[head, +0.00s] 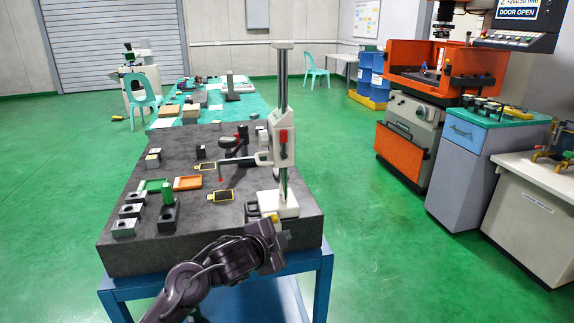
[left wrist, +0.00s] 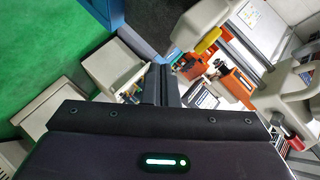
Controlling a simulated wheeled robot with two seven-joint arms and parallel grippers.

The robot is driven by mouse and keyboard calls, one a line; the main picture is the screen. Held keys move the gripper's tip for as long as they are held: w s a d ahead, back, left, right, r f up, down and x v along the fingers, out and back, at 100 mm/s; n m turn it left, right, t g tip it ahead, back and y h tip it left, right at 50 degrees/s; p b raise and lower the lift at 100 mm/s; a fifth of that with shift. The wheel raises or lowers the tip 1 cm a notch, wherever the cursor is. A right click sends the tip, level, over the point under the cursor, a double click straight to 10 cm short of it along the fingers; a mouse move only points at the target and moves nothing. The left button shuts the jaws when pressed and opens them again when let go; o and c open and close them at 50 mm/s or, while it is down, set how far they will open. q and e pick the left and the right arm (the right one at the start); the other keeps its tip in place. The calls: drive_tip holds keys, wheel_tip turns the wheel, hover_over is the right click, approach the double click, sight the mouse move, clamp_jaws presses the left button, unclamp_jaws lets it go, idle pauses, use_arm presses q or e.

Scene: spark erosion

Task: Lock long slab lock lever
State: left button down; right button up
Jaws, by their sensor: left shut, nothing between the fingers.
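A tall white height gauge (head: 278,150) with a steel column stands on the dark granite slab (head: 150,248), at its right side. A red tab (head: 284,136) shows on its slider, and a small yellow lever (head: 274,217) shows low at its base. In the left wrist view a yellow lever (left wrist: 207,40) sticks out from a white body at upper right, and a red knob (left wrist: 278,118) shows at the right. My left gripper (head: 283,239) is shut and empty, near the slab's front right edge, just below the gauge base. Its closed fingers (left wrist: 160,85) do not touch the yellow lever.
A second teal-covered table (head: 250,103) stands behind. An orange machine (head: 405,145) is at the right. Green floor between is clear.

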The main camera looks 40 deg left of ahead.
sight(287, 140)
use_arm(q)
wheel_tip(287, 140, up, 21)
drive_tip(key=s+m+t+h, duration=0.2)
drive_tip(key=m+t, duration=0.2)
drive_tip(key=m, duration=0.4)
drive_tip(key=shift+a+m+t+h+b, duration=0.2)
drive_tip(key=shift+m+t+h+b, duration=0.1)
drive_tip(key=shift+m+b, duration=0.1)
use_arm(e)
drive_tip(key=shift+a+f, duration=0.3)
drive_tip(key=shift+f, duration=0.1)
use_arm(q)
drive_tip(key=w+p, duration=0.1)
drive_tip(key=w, duration=0.2)
drive_tip(key=w+a+p, duration=0.1)
drive_tip(key=w, duration=0.2)
drive_tip(key=w+a+p, duration=0.1)
drive_tip(key=w, duration=0.2)
drive_tip(key=shift+a+r, duration=0.1)
drive_tip(key=shift+a, duration=0.05)
drive_tip(key=shift+s+a, duration=0.2)
drive_tip(key=shift+a, duration=0.25)
use_arm(e)
drive_tip(key=r, duration=0.3)
drive_tip(key=shift+d+r, duration=0.1)
drive_tip(key=shift+d, duration=0.1)
